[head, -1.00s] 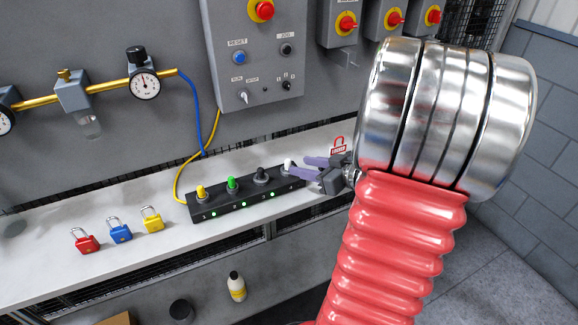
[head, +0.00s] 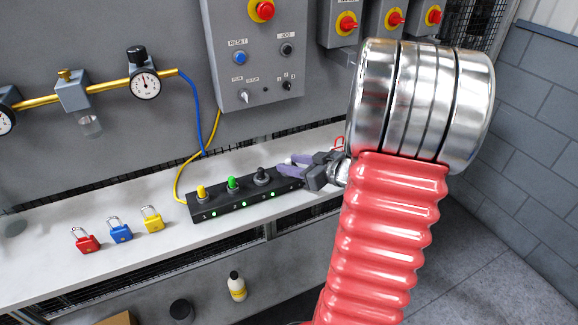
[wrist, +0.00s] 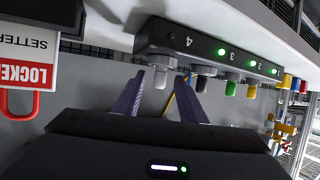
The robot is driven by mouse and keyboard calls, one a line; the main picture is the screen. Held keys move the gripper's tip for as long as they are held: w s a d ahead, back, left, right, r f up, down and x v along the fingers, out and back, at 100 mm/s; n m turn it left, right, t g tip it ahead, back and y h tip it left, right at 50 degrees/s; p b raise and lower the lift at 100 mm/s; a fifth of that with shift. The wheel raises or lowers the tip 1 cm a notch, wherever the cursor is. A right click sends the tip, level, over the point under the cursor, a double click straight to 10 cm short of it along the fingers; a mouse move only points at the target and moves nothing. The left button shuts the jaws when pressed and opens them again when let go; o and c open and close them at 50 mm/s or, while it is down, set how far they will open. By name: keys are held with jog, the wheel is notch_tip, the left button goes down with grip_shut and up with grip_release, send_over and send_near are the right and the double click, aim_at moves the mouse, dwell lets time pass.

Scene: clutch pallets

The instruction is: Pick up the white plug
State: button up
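The white plug (wrist: 160,77) stands at the end of the black socket strip (wrist: 175,42) by the number 4. In the head view, only a small part of the white plug (head: 289,160) shows, the rest hidden by my fingers. My gripper (head: 283,166) reaches in from the right at the strip's right end. In the wrist view, my gripper (wrist: 161,85) is open, with one purple finger on each side of the white plug. Gaps show between the plug and both fingers.
Black (head: 261,175), green (head: 232,184) and yellow (head: 202,192) plugs stand along the strip, the black one closest to my fingers. Red (head: 86,241), blue (head: 120,231) and yellow (head: 152,220) padlocks lie left on the shelf. A red lockout tag (wrist: 30,75) hangs nearby.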

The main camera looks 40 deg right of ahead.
dwell(0.5)
grip_shut()
